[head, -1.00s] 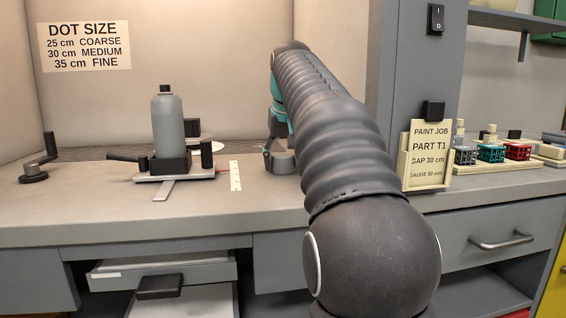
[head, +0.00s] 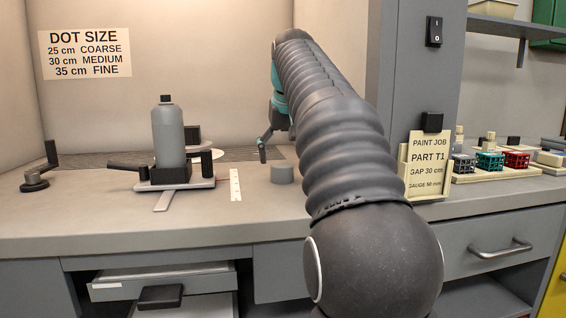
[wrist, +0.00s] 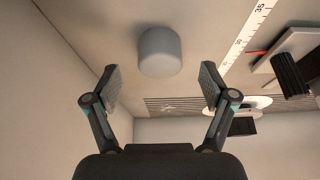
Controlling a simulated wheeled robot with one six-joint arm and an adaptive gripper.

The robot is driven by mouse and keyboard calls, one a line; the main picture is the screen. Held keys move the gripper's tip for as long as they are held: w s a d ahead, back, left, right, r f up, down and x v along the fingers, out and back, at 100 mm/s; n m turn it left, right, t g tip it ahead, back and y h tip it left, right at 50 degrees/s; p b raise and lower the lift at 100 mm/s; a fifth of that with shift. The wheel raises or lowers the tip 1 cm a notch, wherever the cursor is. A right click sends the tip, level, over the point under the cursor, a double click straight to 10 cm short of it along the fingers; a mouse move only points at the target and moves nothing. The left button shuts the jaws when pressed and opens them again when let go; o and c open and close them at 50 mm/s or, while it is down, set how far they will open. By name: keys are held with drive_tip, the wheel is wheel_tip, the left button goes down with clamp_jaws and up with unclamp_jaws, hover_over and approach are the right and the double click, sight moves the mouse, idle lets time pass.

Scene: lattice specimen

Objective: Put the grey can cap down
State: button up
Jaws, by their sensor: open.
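The grey can cap (head: 282,173) stands on the bench top, right of the white ruler strip. It also shows in the wrist view (wrist: 160,52), ahead of the fingers and apart from them. My gripper (wrist: 160,88) is open and empty, with one finger to each side of the cap's line. In the head view my gripper (head: 264,150) hangs above and behind the cap; part of it is hidden by my arm. The grey spray can (head: 169,135) stands upright in a black holder on a small plate, with a black nozzle on top.
The ruler strip (head: 235,184) lies between the can's stand (head: 190,184) and the cap. A crank handle (head: 36,178) is at the far left. The paint job card (head: 427,165) and small coloured lattice cubes (head: 490,160) are at the right. The bench front is clear.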

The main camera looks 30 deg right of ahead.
drive_tip(key=p+v, duration=0.2)
drive_tip(key=v, duration=0.6)
idle(0.4)
